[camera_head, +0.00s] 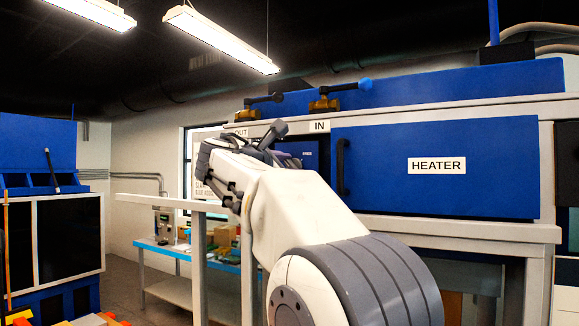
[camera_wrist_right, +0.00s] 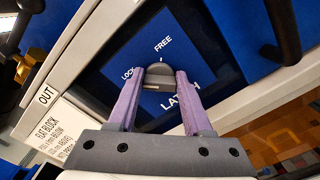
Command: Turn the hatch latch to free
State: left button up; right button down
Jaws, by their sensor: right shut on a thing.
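The latch knob (camera_wrist_right: 159,74) is a dark rounded knob on a dark blue plate in the right wrist view. White words FREE (camera_wrist_right: 163,45), LOCK (camera_wrist_right: 128,74) and LATCH are printed around it. A small white tick shows just above the knob; I cannot tell for sure which way the knob points. My right gripper (camera_wrist_right: 160,84) is shut on the knob, with a purple finger on each side. In the head view my right arm and gripper (camera_head: 262,150) reach the blue latch plate (camera_head: 303,150) and hide the knob. My left gripper is not in view.
The blue HEATER hatch (camera_head: 436,190) with a dark vertical handle (camera_head: 341,167) is right of the latch plate. Two valves with dark levers, one brass valve (camera_head: 322,104), stand above the OUT and IN labels. A bench (camera_head: 170,251) stands behind at left.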

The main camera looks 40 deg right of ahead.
jog(key=m+b, duration=0.3)
jog(key=m, duration=0.3)
jog(key=m+b, duration=0.3)
jog(key=m, duration=0.2)
jog(key=f+m+b, duration=0.1)
jog(key=m+b, duration=0.2)
jog(key=m, duration=0.3)
jog(key=shift+m, duration=0.6)
jog(key=shift+c, duration=1.6)
grip_release()
jog(key=b+v, duration=0.2)
jog(key=v, duration=0.8)
jog(key=shift+a, duration=0.25)
